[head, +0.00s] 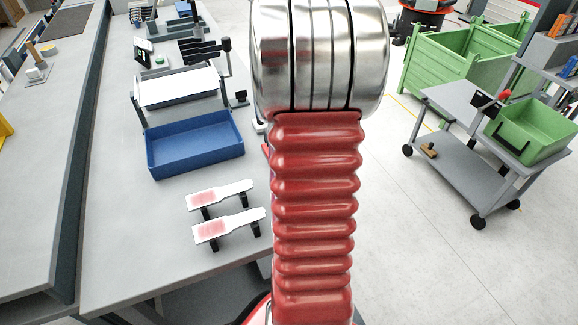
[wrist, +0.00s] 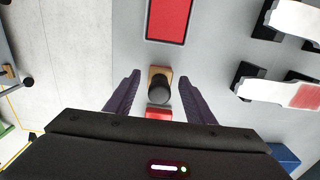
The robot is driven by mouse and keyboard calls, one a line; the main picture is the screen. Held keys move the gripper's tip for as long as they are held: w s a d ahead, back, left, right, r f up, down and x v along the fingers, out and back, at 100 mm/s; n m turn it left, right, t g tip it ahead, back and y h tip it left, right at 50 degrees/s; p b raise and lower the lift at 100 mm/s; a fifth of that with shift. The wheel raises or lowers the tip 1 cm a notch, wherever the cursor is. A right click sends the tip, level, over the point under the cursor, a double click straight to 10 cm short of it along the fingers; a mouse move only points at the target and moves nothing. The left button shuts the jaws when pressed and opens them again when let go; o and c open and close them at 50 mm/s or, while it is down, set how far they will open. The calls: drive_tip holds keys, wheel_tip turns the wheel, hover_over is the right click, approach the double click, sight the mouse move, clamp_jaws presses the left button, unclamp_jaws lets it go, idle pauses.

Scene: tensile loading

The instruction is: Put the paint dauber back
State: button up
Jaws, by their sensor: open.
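In the wrist view a dark round knob over a tan block, which looks like the paint dauber (wrist: 161,85), shows between the fingers of my gripper (wrist: 159,79). The gripper is open, with one dark finger on either side of it. I cannot tell how far the fingertips are above it or whether they touch it. A small red patch (wrist: 159,112) shows just below the knob in the picture. A red rectangular pad (wrist: 169,18) with a grey rim lies beyond it on the grey surface. In the head view my arm hides the gripper and this spot.
Two white specimens with pink patches, one (head: 222,195) behind the other (head: 228,226), rest on black supports on the grey bench. A blue bin (head: 195,145) stands behind them. A grey cart (head: 465,150) with a green bin (head: 535,130) stands on the floor at the right.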

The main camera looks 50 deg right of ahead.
wheel_tip(320, 180, up, 12)
idle(0.6)
drive_tip(key=shift+a+r, duration=0.1)
idle(0.6)
drive_tip(key=w+a+r+n+t, duration=0.1)
drive_tip(key=w+a+r+n, duration=0.15)
drive_tip(key=a, duration=0.75)
drive_tip(key=s+a+r+n+t, duration=0.1)
drive_tip(key=s+a+n+t, duration=0.1)
drive_tip(key=a, duration=1.1)
drive_tip(key=s+a+r+n+t, duration=0.1)
drive_tip(key=s+a+t, duration=0.1)
drive_tip(key=a, duration=1.1)
drive_tip(key=shift+s+a+r+n+t, duration=0.15)
drive_tip(key=shift+s+r+n+t, duration=0.05)
drive_tip(key=shift+n+t, duration=0.15)
